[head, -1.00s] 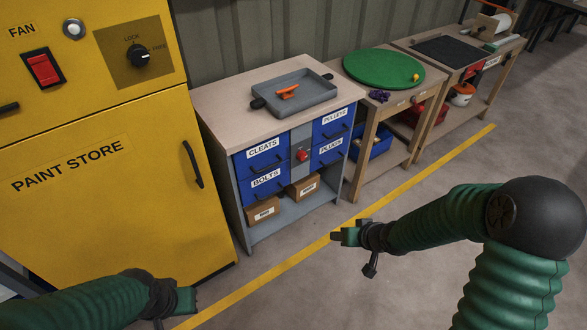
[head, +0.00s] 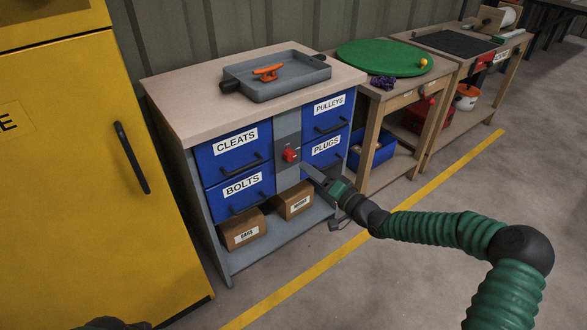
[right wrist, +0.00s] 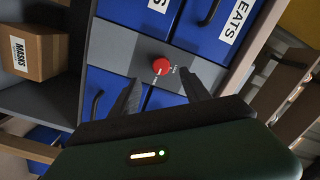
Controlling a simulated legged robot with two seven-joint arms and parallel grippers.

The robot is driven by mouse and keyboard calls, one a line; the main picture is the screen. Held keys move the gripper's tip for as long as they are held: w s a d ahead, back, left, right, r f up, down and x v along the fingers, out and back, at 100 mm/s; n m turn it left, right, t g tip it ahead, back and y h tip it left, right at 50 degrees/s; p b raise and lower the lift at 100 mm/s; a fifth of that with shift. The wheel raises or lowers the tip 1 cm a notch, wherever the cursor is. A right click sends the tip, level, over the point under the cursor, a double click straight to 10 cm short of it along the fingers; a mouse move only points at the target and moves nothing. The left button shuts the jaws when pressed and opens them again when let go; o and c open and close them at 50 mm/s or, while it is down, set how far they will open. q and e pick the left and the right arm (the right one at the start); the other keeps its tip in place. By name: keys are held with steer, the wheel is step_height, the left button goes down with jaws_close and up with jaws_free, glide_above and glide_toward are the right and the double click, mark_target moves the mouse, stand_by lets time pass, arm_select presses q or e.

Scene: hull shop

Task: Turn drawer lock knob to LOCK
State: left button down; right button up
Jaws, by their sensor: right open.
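The red lock knob (head: 290,155) sits on the grey panel (head: 288,127) between the blue drawers of the bench. In the right wrist view the knob (right wrist: 161,65) is just beyond the gap between my fingertips, apart from them. Small white lettering is beside and below it, too small to read; I cannot tell which setting the knob points to. My right gripper (head: 311,178) is open and empty, in front of the panel, slightly below and right of the knob. Its fingers show in the right wrist view (right wrist: 163,90). Only a dark bit of my left arm shows at the bottom left.
Drawers CLEATS (head: 232,152), BOLTS (head: 240,188), PULLEYS (head: 325,118) and PLUGS (head: 322,156) flank the panel. A grey tray (head: 290,88) with an orange cleat (head: 267,72) rests on top. Cardboard boxes (head: 242,230) stand below. A yellow cabinet (head: 70,220) is left.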

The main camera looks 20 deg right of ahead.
mark_target(292, 159)
steer(key=b+x, duration=0.3)
steer(key=x, duration=0.4)
steer(key=shift+w+f, duration=0.1)
steer(key=shift+f, duration=0.05)
steer(key=shift+w+a, duration=0.2)
steer(key=shift+w, duration=0.15)
jaws_close()
